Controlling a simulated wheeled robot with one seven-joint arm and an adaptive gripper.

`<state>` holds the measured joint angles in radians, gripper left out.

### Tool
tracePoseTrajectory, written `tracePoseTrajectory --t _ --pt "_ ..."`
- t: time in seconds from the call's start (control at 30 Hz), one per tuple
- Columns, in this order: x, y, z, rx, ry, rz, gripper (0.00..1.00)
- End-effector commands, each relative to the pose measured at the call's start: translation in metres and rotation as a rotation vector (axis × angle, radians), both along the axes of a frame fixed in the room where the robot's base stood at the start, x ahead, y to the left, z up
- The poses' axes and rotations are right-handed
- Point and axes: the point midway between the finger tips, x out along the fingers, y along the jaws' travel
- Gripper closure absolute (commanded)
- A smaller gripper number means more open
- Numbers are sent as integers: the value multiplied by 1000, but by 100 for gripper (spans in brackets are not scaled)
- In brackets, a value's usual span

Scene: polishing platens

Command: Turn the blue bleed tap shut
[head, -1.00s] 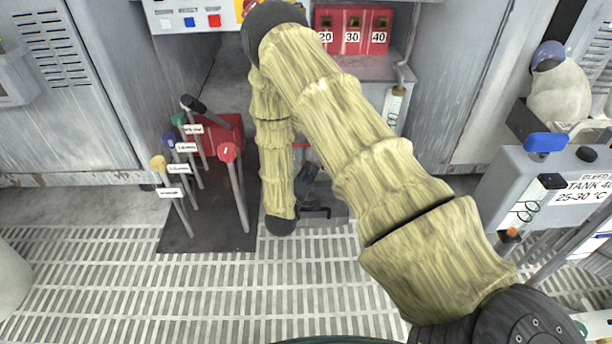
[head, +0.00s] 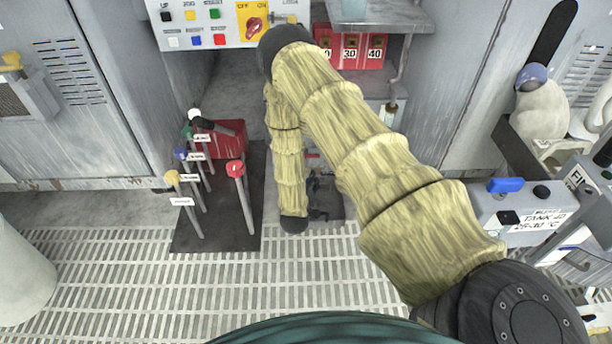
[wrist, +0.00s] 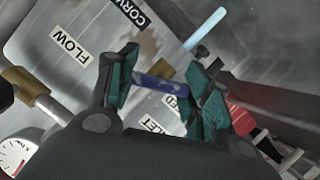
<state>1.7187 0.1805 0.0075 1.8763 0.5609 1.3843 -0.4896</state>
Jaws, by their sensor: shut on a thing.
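The blue tap handle (wrist: 160,84) lies between the two teal-padded fingers of my gripper (wrist: 163,92) in the wrist view. My gripper is shut on it, and the handle runs across from one finger to the other. A label partly hidden by the right finger, ending in "ED", sits just below the handle. In the head view my arm hangs down into the recess between the cabinets, and the tap and fingers there are too dark and hidden to make out.
Another blue handle (head: 505,185) sits on a grey tank box at the right. Colored levers, including a red-knobbed one (head: 236,170), stand left of my arm. The wrist view shows a gauge (wrist: 14,158) and a brass fitting (wrist: 28,84). The grated floor in front is clear.

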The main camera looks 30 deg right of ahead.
Motion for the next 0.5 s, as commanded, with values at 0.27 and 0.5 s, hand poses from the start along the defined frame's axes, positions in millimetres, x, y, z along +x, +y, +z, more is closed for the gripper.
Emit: tracePoseTrajectory --t 0.27,0.5 --pt "-2 0 4 205 -121 -1 75" --pt "-1 0 2 343 -207 -1 75"
